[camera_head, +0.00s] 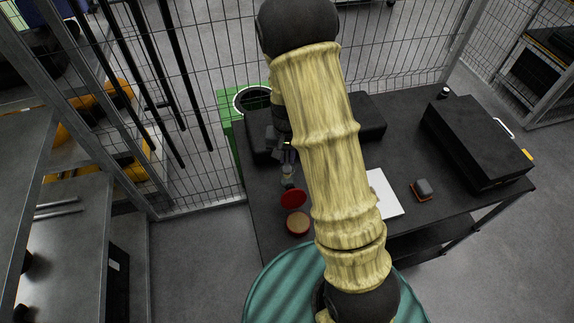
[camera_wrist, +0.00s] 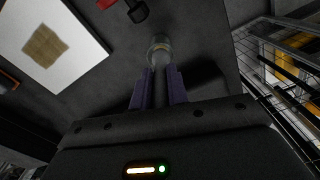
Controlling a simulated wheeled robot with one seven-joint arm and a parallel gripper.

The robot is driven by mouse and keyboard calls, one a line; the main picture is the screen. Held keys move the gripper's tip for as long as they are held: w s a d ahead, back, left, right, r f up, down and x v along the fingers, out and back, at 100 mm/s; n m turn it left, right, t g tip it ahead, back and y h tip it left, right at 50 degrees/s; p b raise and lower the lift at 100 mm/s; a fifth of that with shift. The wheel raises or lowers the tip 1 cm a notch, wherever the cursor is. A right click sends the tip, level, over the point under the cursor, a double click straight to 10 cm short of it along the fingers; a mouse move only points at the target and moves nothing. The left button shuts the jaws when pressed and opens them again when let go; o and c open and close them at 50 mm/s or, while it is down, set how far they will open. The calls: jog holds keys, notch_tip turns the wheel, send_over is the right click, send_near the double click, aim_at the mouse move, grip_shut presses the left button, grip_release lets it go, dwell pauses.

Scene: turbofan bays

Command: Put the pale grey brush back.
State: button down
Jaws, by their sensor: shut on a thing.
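My gripper (camera_wrist: 158,88) is shut on a slim thing with a pale grey, rounded end, which I take to be the pale grey brush (camera_wrist: 159,46). The brush sticks out past the fingertips in the wrist view. In the head view my gripper (camera_head: 287,155) is over the left part of the dark table, partly hidden by my arm, and the brush (camera_head: 288,173) shows small below it. A red disc (camera_head: 293,198) and a round tan-topped, red-rimmed piece (camera_head: 298,224) are just in front of it. I cannot make out a holder for the brush.
The dark table (camera_head: 270,215) also bears a white sheet (camera_head: 384,193), a grey block (camera_head: 423,187) on a red-orange base, and a large black case (camera_head: 475,140). A green bin (camera_head: 229,125) and wire mesh fencing (camera_head: 205,60) stand behind and to the left.

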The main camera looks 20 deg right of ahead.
aim_at(287, 169)
jog(key=shift+f+b, duration=1.55)
jog(key=shift+f, duration=0.3)
jog(key=shift+f, duration=0.2)
jog(key=c, duration=1.4)
grip_release()
jog(key=shift+o, duration=0.2)
notch_tip(287, 169, up, 12)
jog(key=shift+r+b, duration=0.2)
jog(key=shift+b, duration=0.7)
